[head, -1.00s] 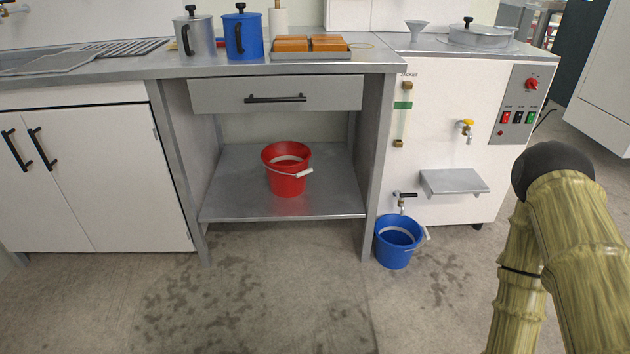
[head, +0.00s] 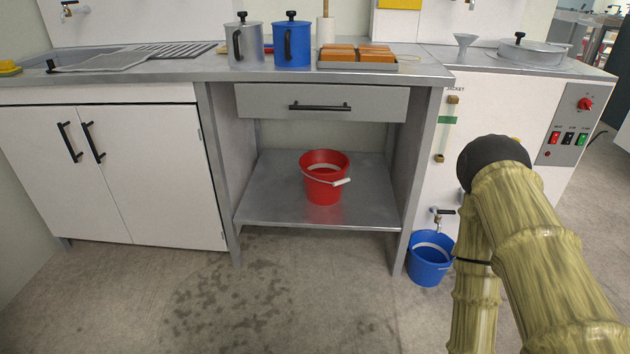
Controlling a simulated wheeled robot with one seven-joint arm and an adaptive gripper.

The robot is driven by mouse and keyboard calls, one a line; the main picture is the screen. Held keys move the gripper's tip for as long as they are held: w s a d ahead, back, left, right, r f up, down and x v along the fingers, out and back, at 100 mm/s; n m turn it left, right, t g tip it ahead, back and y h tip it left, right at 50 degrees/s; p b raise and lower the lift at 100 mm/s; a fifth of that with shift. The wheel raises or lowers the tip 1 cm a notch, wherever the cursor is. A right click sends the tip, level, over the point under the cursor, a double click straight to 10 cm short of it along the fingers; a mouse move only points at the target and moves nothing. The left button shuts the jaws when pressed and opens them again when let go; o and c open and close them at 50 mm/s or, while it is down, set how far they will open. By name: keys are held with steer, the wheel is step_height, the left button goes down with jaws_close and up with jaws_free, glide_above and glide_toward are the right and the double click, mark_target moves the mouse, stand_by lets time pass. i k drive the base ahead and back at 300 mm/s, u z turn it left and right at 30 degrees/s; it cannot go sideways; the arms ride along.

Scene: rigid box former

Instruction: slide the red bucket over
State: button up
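The red bucket (head: 323,188) stands upright on the grey metal lower shelf (head: 272,207) of the counter, under the drawer, a little right of the shelf's middle. Its white-gripped handle (head: 340,182) hangs down on the front right side. Bare shelf shows on both sides of it. My arm, with a bamboo-like surface and a dark rounded joint, fills the right side of the head view. My gripper is not in this view, and nothing touches the bucket.
A blue bucket (head: 429,265) stands on the floor under a tap, right of the shelf's leg. The drawer (head: 320,104) above is shut. Side panels bound the shelf bay left and right. Pots (head: 291,42) and a tray of orange blocks (head: 357,65) sit on the counter. Floor in front is clear.

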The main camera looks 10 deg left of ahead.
mark_target(324, 171)
steer(key=u, duration=0.1)
steer(key=i, duration=1)
steer(key=z, duration=0.05)
